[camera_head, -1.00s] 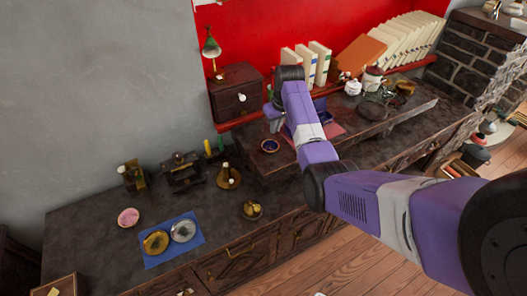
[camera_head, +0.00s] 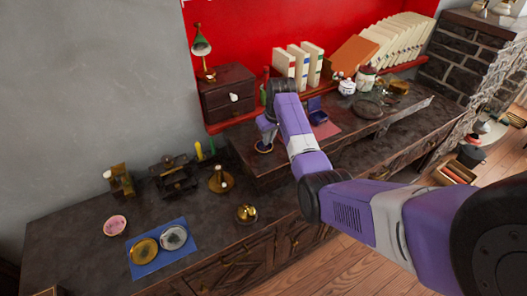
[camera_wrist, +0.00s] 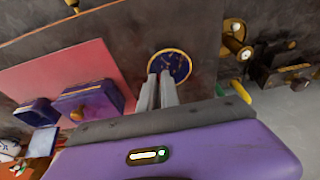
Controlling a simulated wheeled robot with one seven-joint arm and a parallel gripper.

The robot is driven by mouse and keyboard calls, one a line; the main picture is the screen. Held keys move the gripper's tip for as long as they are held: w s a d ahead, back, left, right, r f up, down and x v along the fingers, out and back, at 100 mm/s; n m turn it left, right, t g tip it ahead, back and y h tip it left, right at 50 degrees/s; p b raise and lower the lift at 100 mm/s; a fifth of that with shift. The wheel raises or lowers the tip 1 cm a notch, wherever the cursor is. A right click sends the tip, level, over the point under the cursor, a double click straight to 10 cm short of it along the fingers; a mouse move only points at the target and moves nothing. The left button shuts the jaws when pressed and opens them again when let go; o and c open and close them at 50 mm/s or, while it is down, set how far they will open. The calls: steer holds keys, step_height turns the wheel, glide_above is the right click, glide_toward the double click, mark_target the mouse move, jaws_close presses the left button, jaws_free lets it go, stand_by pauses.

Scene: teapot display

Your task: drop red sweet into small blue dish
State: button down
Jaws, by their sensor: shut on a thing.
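The small blue dish (camera_wrist: 172,62), dark blue with a gold rim, sits on the dark raised shelf in the wrist view. In the head view the dish (camera_head: 264,149) is partly covered by my gripper (camera_head: 267,136). In the wrist view my gripper (camera_wrist: 160,78) has its two fingers close together, with their tips overlapping the near edge of the dish. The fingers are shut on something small. I cannot make out the red sweet; it is hidden at the fingertips. The exact height above the dish is hard to tell.
A purple-blue box (camera_wrist: 88,103) stands on a pink mat (camera_wrist: 60,72) left of the fingers in the wrist view. A small drawer cabinet (camera_head: 228,95) stands behind the dish. A brass candle holder (camera_head: 221,180) and brass bowl (camera_head: 246,214) stand on the lower counter.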

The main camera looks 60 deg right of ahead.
mark_target(271, 149)
steer(key=c, duration=1.5)
jaws_free()
steer(key=shift+r, duration=0.15)
steer(key=v, duration=0.7)
steer(key=shift+r+b, duration=0.3)
steer(key=shift+b, duration=0.1)
